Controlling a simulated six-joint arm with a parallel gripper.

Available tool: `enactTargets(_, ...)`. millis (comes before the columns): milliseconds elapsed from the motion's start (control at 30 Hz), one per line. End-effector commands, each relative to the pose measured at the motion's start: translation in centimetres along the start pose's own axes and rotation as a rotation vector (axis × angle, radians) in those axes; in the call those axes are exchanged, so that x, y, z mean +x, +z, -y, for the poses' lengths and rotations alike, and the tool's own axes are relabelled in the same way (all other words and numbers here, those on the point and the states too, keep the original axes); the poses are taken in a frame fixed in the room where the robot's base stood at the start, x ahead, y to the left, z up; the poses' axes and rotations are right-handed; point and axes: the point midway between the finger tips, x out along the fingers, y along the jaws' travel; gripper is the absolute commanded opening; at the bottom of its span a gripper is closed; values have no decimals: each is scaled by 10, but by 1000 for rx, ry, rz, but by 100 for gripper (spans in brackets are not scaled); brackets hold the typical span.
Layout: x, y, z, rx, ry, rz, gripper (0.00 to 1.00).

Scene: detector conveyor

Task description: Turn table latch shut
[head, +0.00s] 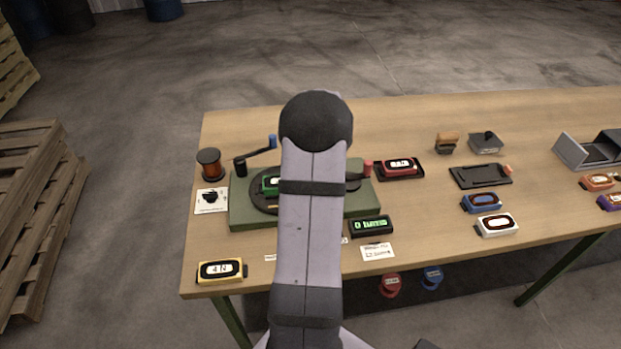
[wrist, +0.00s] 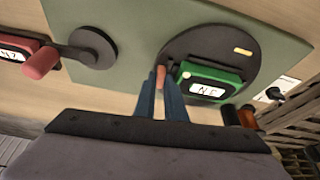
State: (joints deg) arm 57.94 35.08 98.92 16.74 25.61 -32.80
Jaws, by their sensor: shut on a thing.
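The turntable is a dark round disc (wrist: 200,45) on a green base plate (head: 245,217); a green detector (wrist: 210,82) lies on it. The disc's left part also shows in the head view (head: 258,202). My gripper (wrist: 161,82) is shut on a small orange-pink peg (wrist: 160,76) at the disc's rim, beside the green detector. A dark latch lever (wrist: 90,46) with a red knob (wrist: 41,62) sits on the plate, apart from my fingers; the red knob also shows in the head view (head: 367,167). My arm hides the gripper and the plate's middle in the head view.
A blue-handled crank (head: 258,152) and a copper spool (head: 208,163) stand at the left. A red detector (head: 400,167) lies in a tray right of the plate. A black display (head: 371,226) and a yellow detector (head: 221,270) lie in front. The table's back strip is clear.

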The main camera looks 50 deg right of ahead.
Motion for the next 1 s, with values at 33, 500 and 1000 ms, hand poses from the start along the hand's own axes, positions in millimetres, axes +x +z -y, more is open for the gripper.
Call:
enactTargets(33, 5, 1, -2, -25, -9, -6, 0)
enactTargets(500, 5, -1, -7, -409, -167, -5, 0)
enactTargets(1000, 0, -6, -10, -850, -350, -3, 0)
